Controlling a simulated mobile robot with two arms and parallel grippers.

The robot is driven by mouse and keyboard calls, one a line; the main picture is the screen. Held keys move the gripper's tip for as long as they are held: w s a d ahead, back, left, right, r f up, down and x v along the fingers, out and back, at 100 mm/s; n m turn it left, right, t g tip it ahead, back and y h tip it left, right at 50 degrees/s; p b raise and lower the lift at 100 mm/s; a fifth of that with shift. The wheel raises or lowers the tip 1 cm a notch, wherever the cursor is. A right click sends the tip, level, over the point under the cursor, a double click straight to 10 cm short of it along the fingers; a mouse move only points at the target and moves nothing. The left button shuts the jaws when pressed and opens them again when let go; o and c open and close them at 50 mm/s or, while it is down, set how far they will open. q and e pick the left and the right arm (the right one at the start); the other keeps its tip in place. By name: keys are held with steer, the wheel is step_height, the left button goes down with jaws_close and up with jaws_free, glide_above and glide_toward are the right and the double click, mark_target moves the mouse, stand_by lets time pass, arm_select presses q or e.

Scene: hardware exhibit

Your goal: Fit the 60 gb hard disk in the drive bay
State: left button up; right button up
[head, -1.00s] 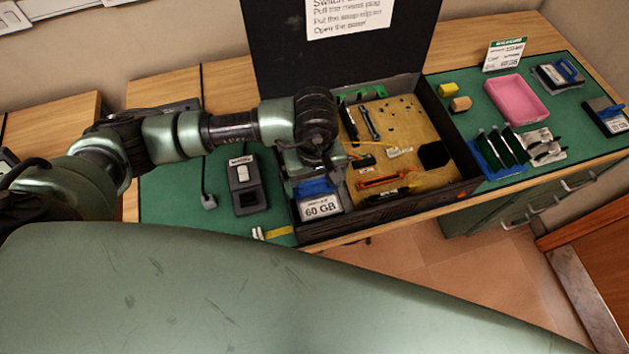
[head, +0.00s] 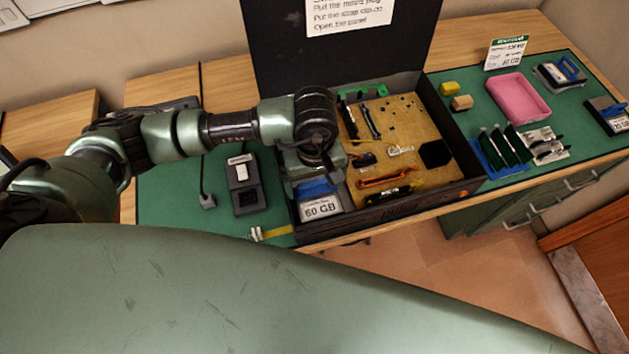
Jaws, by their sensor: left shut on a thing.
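The 60 GB hard disk (head: 320,207) has a white label and a blue handle on top. It is at the front left corner of the open black computer case (head: 400,213), where the drive bay would be; the bay itself is hidden under the disk and my arm. My left gripper (head: 315,184) is shut on the blue handle from above, its fingers mostly hidden by the wrist. I cannot tell how deep the disk sits. My right gripper is not in view.
The case lid (head: 340,50) stands upright behind, bearing a paper notice. A black switch box (head: 243,184) lies left of the case. On the right are a pink tray (head: 517,98), a blue rack of cards (head: 497,152), another drive (head: 607,115) and a small sign (head: 505,52).

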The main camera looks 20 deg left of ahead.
arm_select(q)
steer(key=shift+f+b, duration=0.4)
steer(key=shift+b, duration=0.05)
stand_by(0.4)
steer(key=o, duration=0.7)
steer(key=shift+s+f, duration=0.1)
steer(key=shift+r, duration=0.7)
stand_by(0.4)
steer(key=shift+r+p, duration=1.55)
steer(key=shift+r, duration=1.45)
